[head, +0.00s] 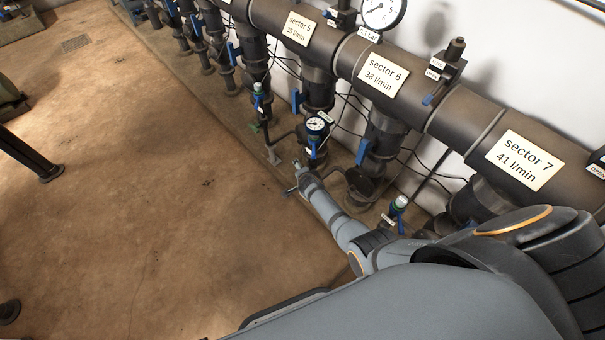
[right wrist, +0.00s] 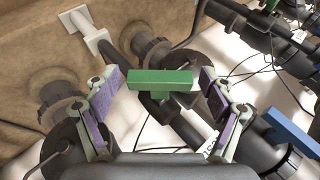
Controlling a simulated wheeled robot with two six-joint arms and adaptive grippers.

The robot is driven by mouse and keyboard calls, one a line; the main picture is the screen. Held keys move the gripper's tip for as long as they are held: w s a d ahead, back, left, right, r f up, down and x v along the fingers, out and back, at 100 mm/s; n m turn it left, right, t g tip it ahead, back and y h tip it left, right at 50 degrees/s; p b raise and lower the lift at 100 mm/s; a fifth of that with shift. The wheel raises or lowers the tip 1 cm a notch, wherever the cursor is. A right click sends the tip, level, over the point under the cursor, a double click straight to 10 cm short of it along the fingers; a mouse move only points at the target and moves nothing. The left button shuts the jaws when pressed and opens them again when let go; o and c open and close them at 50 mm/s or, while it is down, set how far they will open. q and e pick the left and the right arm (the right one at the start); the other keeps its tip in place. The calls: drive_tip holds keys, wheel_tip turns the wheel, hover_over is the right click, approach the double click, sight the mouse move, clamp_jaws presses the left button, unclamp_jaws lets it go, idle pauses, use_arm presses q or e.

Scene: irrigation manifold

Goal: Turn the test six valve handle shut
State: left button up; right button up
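In the right wrist view a green bar handle (right wrist: 160,82) lies crosswise on a small dark valve. My right gripper (right wrist: 161,76) is open around it, with one purple-padded finger beyond each end of the bar. The green handle cannot be made out there. No readable label shows which test valve this is. My left gripper is not in view.
A thick main pipe with a sector 6 label (head: 383,75) and a sector 7 label (head: 525,160) runs along the wall. Blue handles (head: 362,151) and thin black cables crowd the area. A blue handle (right wrist: 289,131) is right of my right gripper. The brown floor (head: 150,200) is open at left.

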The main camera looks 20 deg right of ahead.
drive_tip(key=c, duration=1.1)
drive_tip(key=shift+w+g, duration=0.1)
drive_tip(key=shift+g, duration=0.6)
drive_tip(key=shift+n+g+h, duration=0.3)
drive_tip(key=shift+g, duration=0.4)
drive_tip(key=g+h+b, duration=0.1)
drive_tip(key=g+b, duration=0.2)
drive_tip(key=b, duration=0.1)
drive_tip(key=shift+f+n, duration=0.15)
drive_tip(key=shift+n, duration=0.25)
drive_tip(key=g+b, duration=0.1)
drive_tip(key=b, duration=0.2)
drive_tip(key=shift+g+h, duration=0.4)
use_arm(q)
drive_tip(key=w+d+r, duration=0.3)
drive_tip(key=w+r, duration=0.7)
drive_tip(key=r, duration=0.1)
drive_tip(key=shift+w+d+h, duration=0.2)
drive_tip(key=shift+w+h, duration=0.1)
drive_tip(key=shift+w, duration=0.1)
use_arm(e)
drive_tip(key=shift+r, duration=0.2)
